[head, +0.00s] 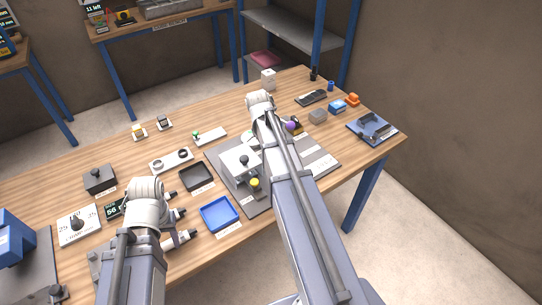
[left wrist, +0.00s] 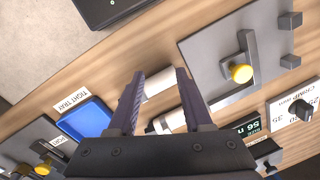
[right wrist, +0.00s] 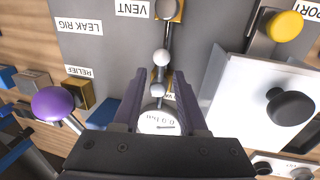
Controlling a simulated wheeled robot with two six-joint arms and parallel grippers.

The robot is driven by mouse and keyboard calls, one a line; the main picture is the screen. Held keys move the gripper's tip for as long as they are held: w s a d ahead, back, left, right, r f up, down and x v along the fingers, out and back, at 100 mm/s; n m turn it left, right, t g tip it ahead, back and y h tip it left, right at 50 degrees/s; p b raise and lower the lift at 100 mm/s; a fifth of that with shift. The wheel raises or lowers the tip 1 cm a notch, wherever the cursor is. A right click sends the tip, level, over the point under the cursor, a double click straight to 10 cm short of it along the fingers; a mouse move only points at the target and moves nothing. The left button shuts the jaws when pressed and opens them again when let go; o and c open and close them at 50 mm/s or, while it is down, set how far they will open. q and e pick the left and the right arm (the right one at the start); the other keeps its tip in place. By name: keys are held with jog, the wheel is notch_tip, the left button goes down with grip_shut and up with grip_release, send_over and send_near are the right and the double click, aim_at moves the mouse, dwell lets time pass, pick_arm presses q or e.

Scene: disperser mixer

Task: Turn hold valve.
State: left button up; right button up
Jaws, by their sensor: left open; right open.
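No label reading "hold" is legible, so I cannot tell for sure which handle is the hold valve. The leak rig's grey board (right wrist: 105,55) carries a vent valve (right wrist: 168,10), a small lever with pale balls (right wrist: 161,58), and a round gauge (right wrist: 158,121). A purple knob (right wrist: 53,103) is at the relief label, and a yellow knob (right wrist: 285,26) is by the port label. My right gripper (right wrist: 159,85) is open above the board, its fingers either side of the lever and gauge in view. My left gripper (left wrist: 160,82) is open and empty above the table, over white cylinders (left wrist: 158,84).
A white block with a black knob (right wrist: 291,107) stands right of my right gripper. A blue tray (head: 219,214) and a black tray (head: 197,177) lie left of the board. In the left wrist view, a grey fixture (left wrist: 215,60) has a yellow-tipped handle (left wrist: 241,73).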

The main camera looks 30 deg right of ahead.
jog(key=shift+f, duration=0.45)
jog(key=shift+c, duration=0.3)
grip_shut()
